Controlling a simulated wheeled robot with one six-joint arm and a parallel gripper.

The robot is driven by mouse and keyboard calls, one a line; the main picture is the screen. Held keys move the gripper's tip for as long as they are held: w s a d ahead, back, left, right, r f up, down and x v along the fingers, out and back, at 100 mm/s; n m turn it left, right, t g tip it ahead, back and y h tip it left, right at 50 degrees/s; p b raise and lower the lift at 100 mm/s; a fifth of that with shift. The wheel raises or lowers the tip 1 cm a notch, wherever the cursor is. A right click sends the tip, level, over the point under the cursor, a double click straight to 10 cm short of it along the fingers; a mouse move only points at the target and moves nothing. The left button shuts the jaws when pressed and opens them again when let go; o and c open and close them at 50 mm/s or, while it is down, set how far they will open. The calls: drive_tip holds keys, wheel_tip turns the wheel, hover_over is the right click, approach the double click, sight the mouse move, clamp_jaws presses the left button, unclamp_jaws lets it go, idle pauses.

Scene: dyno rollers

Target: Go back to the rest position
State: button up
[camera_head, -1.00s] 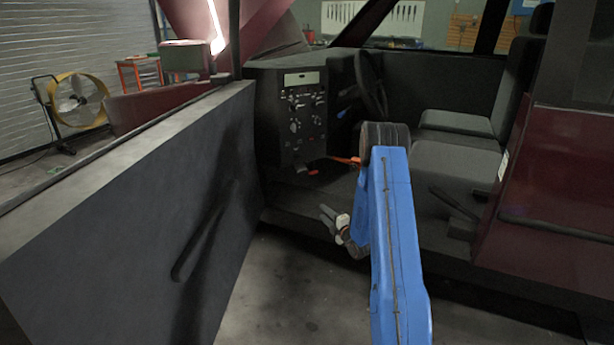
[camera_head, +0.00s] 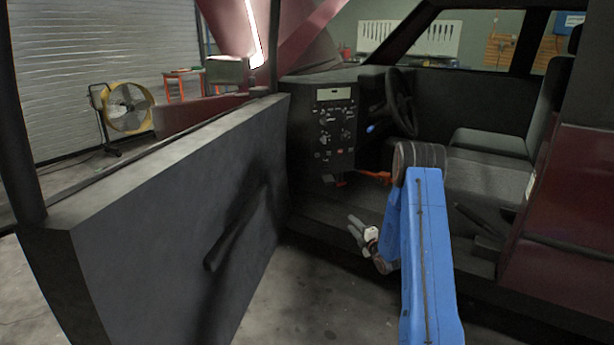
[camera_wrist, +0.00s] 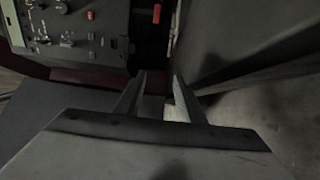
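My gripper (camera_head: 356,228) is at the end of my blue arm, low in the open doorway of a dark red vehicle. In the wrist view my gripper (camera_wrist: 158,88) has its two fingers apart with nothing between them, so it is open and empty. The black control panel (camera_head: 335,125) stands ahead, above and left of the gripper; it also shows at the top left of the wrist view (camera_wrist: 70,30). The gripper is apart from the panel. Part of the wrist is hidden behind my arm.
The open dark door (camera_head: 170,220) with its handle stands left of my arm. Seats (camera_head: 490,175), a steering wheel (camera_head: 402,102) and a lever (camera_head: 478,220) are on the right inside the cab. A yellow fan (camera_head: 128,106) stands far left. Bare floor lies between door and sill.

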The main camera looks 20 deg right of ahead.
drive_tip(key=s+a+r+m+g+h, duration=0.1)
drive_tip(key=s+a+r+m+g, duration=0.3)
drive_tip(key=r, duration=0.7)
drive_tip(key=s+a+r+m+g+h, duration=0.1)
drive_tip(key=s+a+r+m+h, duration=0.3)
drive_tip(key=r, duration=0.6)
drive_tip(key=s+a+r+m+g+y, duration=0.1)
drive_tip(key=s+a+r+m+y, duration=0.1)
drive_tip(key=s+a+r, duration=0.35)
drive_tip(key=s+a+r+m+g, duration=0.1)
drive_tip(key=s+a, duration=0.4)
drive_tip(key=s, duration=1)
drive_tip(key=s+a+r+m+g+y, duration=0.1)
drive_tip(key=s+a+m+g, duration=0.2)
drive_tip(key=s, duration=1.2)
drive_tip(key=s+a+r+m+g, duration=0.1)
drive_tip(key=s+a+m+g, duration=0.2)
drive_tip(key=s, duration=1.2)
drive_tip(key=a+m, duration=0.2)
drive_tip(key=a, duration=0.2)
drive_tip(key=shift+r+y, duration=0.15)
drive_tip(key=shift+y, duration=0.25)
drive_tip(key=shift+w+a, duration=0.1)
drive_tip(key=shift+a, duration=0.05)
drive_tip(key=shift+c, duration=0.5)
